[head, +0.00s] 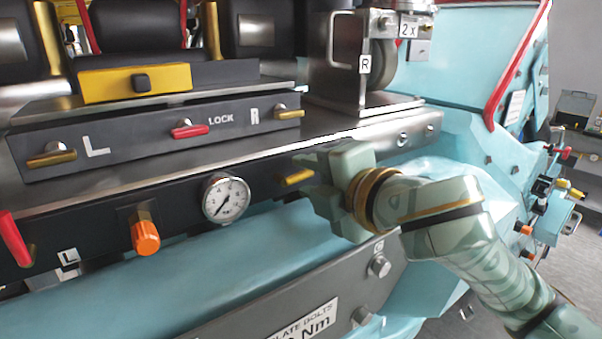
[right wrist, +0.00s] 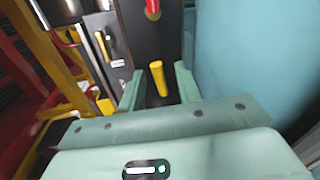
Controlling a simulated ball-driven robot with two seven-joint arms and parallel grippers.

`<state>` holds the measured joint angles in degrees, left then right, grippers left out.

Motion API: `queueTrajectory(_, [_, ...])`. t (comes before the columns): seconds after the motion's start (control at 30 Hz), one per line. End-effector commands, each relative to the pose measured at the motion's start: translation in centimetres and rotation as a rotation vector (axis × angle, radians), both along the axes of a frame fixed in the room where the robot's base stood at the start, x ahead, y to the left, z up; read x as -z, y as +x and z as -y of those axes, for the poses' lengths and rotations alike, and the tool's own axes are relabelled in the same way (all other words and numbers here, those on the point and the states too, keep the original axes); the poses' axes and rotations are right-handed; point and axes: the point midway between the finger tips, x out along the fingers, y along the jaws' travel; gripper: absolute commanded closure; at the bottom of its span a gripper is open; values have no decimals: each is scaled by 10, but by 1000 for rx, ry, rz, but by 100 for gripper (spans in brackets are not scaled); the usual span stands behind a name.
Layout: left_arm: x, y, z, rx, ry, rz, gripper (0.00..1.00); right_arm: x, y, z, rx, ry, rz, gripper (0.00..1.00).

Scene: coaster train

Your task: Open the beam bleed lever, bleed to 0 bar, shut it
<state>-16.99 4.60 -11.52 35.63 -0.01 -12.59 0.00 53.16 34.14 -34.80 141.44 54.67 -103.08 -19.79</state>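A yellow lever (head: 296,177) sits on the dark front beam (head: 100,203), right of a round white pressure gauge (head: 226,197). The gauge's reading is too small to tell. My right gripper (head: 309,190) is at this lever, reaching in from the right. In the right wrist view the yellow lever (right wrist: 158,78) stands between the two green fingers (right wrist: 159,88), which are apart, with gaps visible on both sides. The gripper hides part of the beam in the head view. My left gripper is not in view.
An orange knob (head: 145,236) is left of the gauge, and a red lever (head: 15,238) at the far left. Above is a LOCK panel (head: 150,143) with a red handle (head: 190,131) and yellow handles. A metal bracket marked R (head: 363,70) stands above the gripper.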

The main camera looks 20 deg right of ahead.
Motion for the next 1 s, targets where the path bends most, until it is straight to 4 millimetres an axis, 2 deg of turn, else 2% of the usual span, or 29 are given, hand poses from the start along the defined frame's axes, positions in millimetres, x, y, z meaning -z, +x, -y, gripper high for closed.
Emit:
queueTrajectory(0.23, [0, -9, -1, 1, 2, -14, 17, 0, 0, 0, 0, 0, 1, 66])
queueTrajectory(0.3, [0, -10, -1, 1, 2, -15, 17, 0, 0, 0, 0, 0, 1, 86])
queueTrajectory(0.37, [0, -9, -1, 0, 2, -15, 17, 0, 0, 0, 0, 0, 0, 100])
queueTrajectory(0.53, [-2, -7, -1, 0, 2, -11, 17, -1, 0, 0, 1, 9, -4, 100])
queueTrajectory(0.7, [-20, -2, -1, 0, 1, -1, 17, 0, 0, 1, 3, 105, -42, 100])
queueTrajectory(1.0, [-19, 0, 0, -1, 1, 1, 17, 4, 0, 0, 1, 127, -47, 100])
